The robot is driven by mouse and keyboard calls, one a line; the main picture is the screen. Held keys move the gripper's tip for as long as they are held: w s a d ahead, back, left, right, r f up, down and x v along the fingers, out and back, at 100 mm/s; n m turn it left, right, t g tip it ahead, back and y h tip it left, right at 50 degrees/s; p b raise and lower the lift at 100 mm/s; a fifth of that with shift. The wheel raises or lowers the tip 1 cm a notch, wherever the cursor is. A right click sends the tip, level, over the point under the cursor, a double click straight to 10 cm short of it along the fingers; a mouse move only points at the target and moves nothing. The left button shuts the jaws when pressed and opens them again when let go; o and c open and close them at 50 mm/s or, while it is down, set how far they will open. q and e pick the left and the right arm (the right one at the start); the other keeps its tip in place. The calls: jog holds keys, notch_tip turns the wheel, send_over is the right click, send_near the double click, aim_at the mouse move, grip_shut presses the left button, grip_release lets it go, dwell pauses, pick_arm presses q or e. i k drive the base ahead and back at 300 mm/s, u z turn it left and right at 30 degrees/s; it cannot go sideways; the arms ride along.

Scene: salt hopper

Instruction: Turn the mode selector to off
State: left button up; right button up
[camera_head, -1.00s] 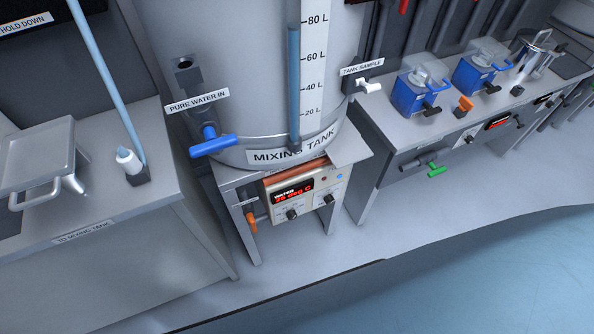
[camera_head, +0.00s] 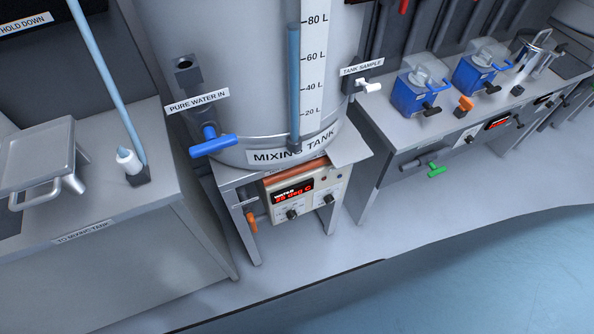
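A control panel (camera_head: 308,203) sits under the mixing tank (camera_head: 240,90), with a red lit display (camera_head: 293,192) reading WATER and a temperature in deg C. Two dark knobs are on it: a left knob (camera_head: 292,214) and a right knob (camera_head: 328,199). Their labels are too small to read, so I cannot tell which is the mode selector or its setting. A small bluish light (camera_head: 339,178) shows near the panel's upper right. Neither of my grippers is in view.
A blue-handled PURE WATER IN valve (camera_head: 213,145) and a white TANK SAMPLE tap (camera_head: 369,87) stick out from the tank. An orange handle (camera_head: 251,222) hangs left of the panel. Benches stand on both sides. The floor (camera_head: 310,258) in front is clear.

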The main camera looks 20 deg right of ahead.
aim_at(329, 199)
jog(key=z, duration=1.05)
